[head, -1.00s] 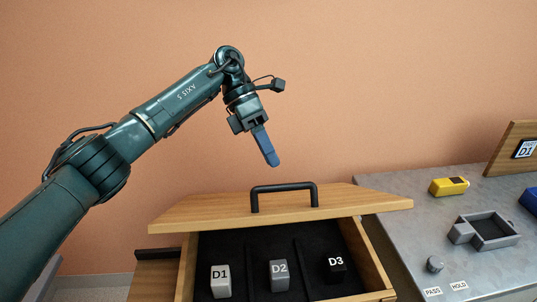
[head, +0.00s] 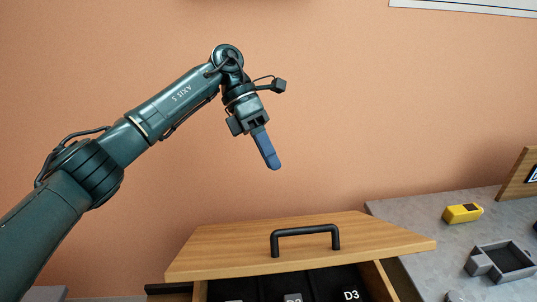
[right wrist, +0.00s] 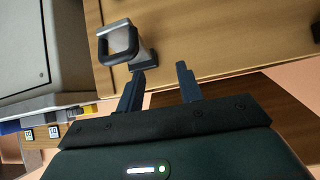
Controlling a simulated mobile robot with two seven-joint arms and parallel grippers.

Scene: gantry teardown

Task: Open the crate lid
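A wooden panel (head: 215,252) with a black bar handle (head: 305,232), which looks like the lid, lies low in the head view. Below its near edge is an open dark-lined compartment holding labelled blocks, mostly cut off by the frame. My left gripper (head: 272,165) hangs in the air above and left of the handle, apart from it. Its fingers overlap edge-on, so its opening is unclear. In the right wrist view, my right gripper (right wrist: 160,70) has its fingers apart and empty. A dark loop handle on a grey mount (right wrist: 142,52) is close to its left fingertip, on a wooden surface (right wrist: 210,40).
A grey worktop (head: 415,215) on the right carries a yellow block (head: 462,213) and a grey open tray (head: 502,262). An upright wooden board (head: 518,178) stands at its right. The wall behind is bare apart from a white panel (head: 470,7) at top right.

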